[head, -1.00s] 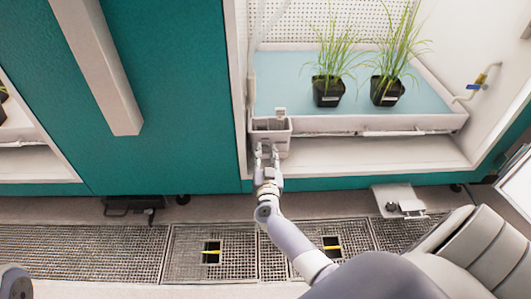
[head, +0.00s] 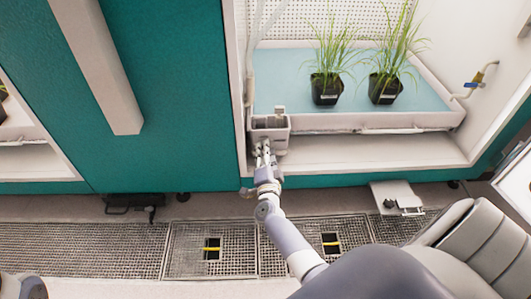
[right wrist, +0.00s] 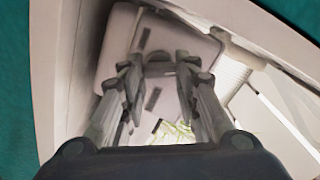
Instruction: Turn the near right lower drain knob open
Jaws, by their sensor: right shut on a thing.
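The white drain box (head: 284,141) sits at the near left corner of the plant tray, low in the open growth chamber. My right gripper (head: 264,150) reaches in from below and meets the front of the box. Its fingers are close together, shut on the drain knob, which they hide in the head view. In the right wrist view, both fingers of my right gripper (right wrist: 157,82) point at the pale box (right wrist: 115,55). A small dark grey part shows between their tips; I cannot tell the knob's angle. My left gripper is not in view.
The tray (head: 350,121) holds two potted grass plants (head: 326,90). A teal door with a pale handle (head: 108,75) stands left. Floor grates (head: 90,250) lie in front.

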